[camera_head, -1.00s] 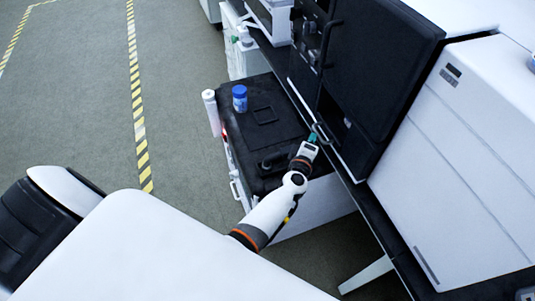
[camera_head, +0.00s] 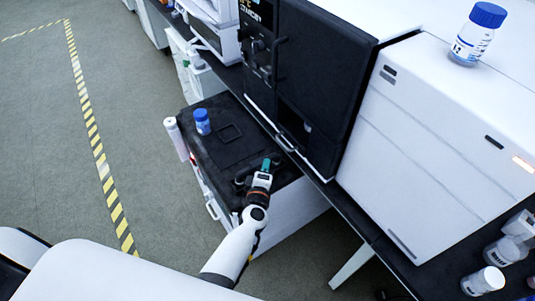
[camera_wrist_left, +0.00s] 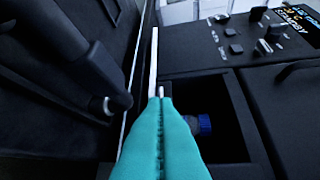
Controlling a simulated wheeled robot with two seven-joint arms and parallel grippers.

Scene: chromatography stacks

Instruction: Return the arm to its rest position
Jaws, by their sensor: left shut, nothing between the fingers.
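My left arm comes in from the lower left in the head view. Its left gripper (camera_head: 267,163) is over the black top of the low cabinet, apart from the black instrument (camera_head: 323,80). In the left wrist view the teal fingers (camera_wrist_left: 160,125) are pressed together with nothing between them. They point toward the instrument's dark open recess (camera_wrist_left: 222,140). A blue-capped item (camera_wrist_left: 200,124) shows inside this recess, partly hidden by the fingers. My right gripper is in neither view.
A white instrument (camera_head: 440,140) carries another bottle (camera_head: 477,35). Several bottles stand at the lower right (camera_head: 484,281). The floor at left is open.

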